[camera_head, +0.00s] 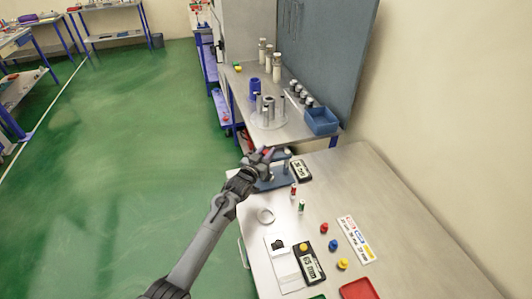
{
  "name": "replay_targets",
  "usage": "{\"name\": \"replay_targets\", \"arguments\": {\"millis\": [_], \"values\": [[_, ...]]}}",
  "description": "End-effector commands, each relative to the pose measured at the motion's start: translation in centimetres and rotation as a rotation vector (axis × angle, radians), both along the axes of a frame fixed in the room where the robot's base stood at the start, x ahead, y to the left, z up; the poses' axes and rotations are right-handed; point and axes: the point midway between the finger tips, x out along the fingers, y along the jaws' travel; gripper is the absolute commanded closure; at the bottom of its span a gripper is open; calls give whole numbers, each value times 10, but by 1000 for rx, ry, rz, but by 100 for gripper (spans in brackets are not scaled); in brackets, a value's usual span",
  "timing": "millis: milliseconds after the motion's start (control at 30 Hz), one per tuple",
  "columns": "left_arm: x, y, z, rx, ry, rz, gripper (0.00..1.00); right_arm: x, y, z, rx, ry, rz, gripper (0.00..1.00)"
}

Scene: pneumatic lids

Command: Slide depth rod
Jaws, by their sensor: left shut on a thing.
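My left gripper (264,156) reaches in over the far left corner of the near table and is shut on a small part at a blue-grey fixture (275,182). The fixture has a flat base and a short metal post (288,156) on its right. The gripper hides much of the fixture's left side, so I cannot make out the depth rod for certain. A dark digital gauge (300,171) with a light display is right beside the fixture. My right gripper is out of view.
Red and green small cylinders (293,189), a metal ring (266,216), a yellow-black meter (308,262), coloured knobs (333,245) and a label card (356,239) lie on the near table (400,250). A back bench holds a blue bin (321,121). The table's right side is clear.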

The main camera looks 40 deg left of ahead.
Motion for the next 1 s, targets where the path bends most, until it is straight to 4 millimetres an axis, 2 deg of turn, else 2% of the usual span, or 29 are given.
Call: {"name": "replay_targets", "arguments": {"millis": [167, 400, 500, 867, 900, 1000], "values": [[0, 0, 14, 1, -1, 0, 100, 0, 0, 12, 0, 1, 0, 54], [0, 0, 58, 1, -1, -2, 100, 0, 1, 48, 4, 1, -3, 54], [0, 0, 69, 1, 0, -2, 100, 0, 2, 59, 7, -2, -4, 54], [1, 0, 74, 2, -8, -2, 100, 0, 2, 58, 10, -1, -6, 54], [1, 0, 74, 3, -9, -2, 66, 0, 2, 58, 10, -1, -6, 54], [1, 0, 74, 1, -8, -1, 51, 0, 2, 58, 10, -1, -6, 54]]}}
